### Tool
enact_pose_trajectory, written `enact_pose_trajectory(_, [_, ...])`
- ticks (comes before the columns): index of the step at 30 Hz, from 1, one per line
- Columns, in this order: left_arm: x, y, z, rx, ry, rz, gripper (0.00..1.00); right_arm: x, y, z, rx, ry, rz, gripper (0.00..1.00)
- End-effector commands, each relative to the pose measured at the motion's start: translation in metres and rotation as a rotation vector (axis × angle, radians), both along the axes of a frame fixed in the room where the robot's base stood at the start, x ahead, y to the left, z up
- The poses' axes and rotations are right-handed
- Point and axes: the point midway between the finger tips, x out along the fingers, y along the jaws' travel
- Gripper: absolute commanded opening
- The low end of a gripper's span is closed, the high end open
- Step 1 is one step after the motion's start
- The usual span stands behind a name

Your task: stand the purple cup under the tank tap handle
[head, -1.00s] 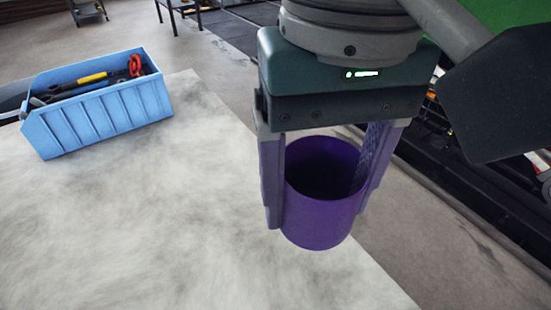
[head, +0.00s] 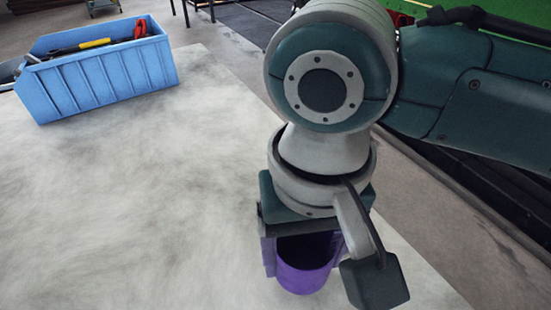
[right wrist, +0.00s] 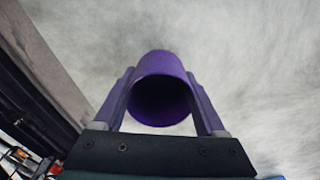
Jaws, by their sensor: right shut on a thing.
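The purple cup (head: 303,277) is in my right gripper (head: 303,255), low in the head view near the right edge of the pale table. The gripper is shut on the cup, with one finger on each side. In the right wrist view the cup (right wrist: 161,88) sits between the two fingers of the right gripper (right wrist: 162,100), and its dark open mouth shows. My wrist hides part of the cup in the head view. The tank tap handle is not in view. My left gripper is not in view.
A blue bin (head: 100,75) with tools stands at the table's far left. The pale tabletop (head: 130,200) is clear in the middle and front. Beyond its right edge lie the floor and dark tracks. A green surface (head: 500,18) shows at the top right.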

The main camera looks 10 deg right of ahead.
Motion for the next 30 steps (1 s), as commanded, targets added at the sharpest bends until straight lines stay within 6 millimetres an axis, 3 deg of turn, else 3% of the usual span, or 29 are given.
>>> enact_pose_trajectory(9, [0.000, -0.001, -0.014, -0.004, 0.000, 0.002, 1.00, -0.001, 0.001, -0.043, 0.001, 0.001, 0.000, 0.15])
enact_pose_trajectory(22, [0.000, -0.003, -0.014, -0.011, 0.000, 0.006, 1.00, 0.000, 0.001, -0.048, 0.002, 0.000, 0.001, 0.15])
enact_pose_trajectory(23, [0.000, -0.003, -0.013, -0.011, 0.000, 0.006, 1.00, 0.000, 0.000, -0.048, 0.002, -0.001, 0.001, 0.77])
enact_pose_trajectory(30, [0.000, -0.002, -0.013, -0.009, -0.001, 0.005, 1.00, 0.000, 0.000, -0.048, 0.001, 0.000, 0.000, 1.00])
